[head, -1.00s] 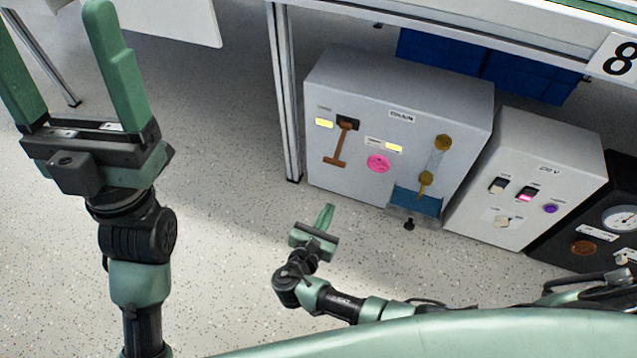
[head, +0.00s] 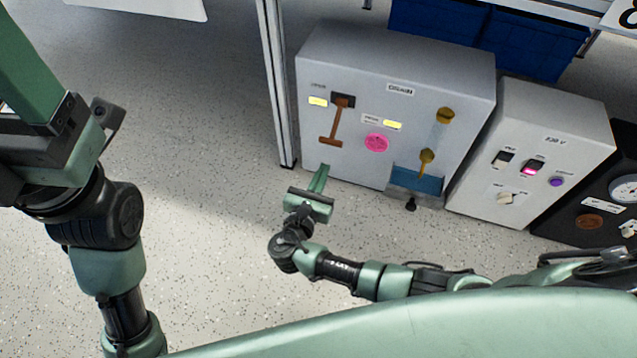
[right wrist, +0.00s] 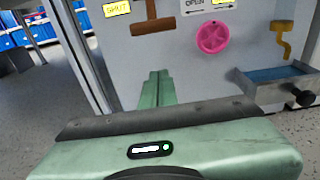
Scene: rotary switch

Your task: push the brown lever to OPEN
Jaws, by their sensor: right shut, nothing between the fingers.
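The brown lever (head: 336,121) is T-shaped, on the front of the grey box, and hangs down from a dark pivot with its crossbar at the bottom. Its lower part shows at the top of the right wrist view (right wrist: 152,24). The SHUT label (right wrist: 117,8) is left of it and the OPEN label (right wrist: 195,3) right of it. My right gripper (head: 320,172) is shut and empty, below the lever and apart from it; its fingertips (right wrist: 156,76) point toward the panel. My left gripper is cut off by the left edge; one finger (head: 28,60) shows, away from the box.
The grey box (head: 310,75) also bears a pink knob (head: 376,143) and a brass lever (head: 426,162) above a blue tray (head: 417,181). A second switch box (head: 560,120) stands to the right. A table leg (head: 280,85) stands close left of the box.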

